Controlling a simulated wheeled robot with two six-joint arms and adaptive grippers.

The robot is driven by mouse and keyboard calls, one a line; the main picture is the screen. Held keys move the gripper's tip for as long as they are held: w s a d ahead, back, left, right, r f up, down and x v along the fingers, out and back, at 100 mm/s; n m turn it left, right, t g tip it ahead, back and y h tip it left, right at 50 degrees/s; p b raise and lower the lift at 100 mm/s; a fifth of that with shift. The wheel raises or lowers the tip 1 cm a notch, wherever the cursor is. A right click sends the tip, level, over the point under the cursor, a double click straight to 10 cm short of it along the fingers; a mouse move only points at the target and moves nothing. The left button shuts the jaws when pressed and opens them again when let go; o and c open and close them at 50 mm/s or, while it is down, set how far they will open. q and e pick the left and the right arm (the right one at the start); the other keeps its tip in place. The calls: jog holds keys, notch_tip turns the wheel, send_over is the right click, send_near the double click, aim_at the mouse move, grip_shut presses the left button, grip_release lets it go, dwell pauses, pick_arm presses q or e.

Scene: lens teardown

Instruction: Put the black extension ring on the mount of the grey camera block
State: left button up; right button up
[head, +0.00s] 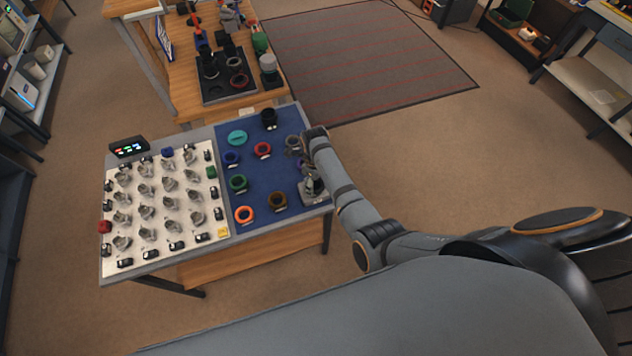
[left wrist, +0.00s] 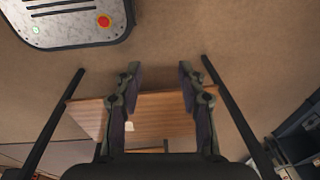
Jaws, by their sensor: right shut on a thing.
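My right gripper (head: 304,165) is at the right edge of the blue mat, fingers down, close above the grey camera block (head: 315,190). It is shut on a small dark thing, taken to be the black extension ring, which is mostly hidden by the fingers. I cannot tell whether the ring touches the block's mount. My left gripper (left wrist: 160,78) is open and empty in the left wrist view, above the floor and a wooden surface. It does not show in the head view.
The blue mat (head: 258,179) bears orange (head: 244,215), brown (head: 277,201), green (head: 239,184) and red (head: 263,150) rings, among others. A black cylindrical thing (head: 268,118) stands at its back. A white board (head: 150,224) with several grey pieces lies left.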

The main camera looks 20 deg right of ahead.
jog(key=shift+s+a+r, duration=0.1)
jog(key=shift+a, duration=0.1)
jog(key=shift+s+a, duration=0.1)
jog(key=shift+a, duration=0.05)
jog(key=o, duration=0.9)
jog(key=shift+o, duration=1.1)
jog(key=shift+f, duration=0.2)
jog(key=shift+o, duration=0.9)
pick_arm(q)
jog(key=shift+s+a+f, duration=0.1)
jog(key=shift+s+a, duration=0.4)
jog(key=shift+a, duration=0.15)
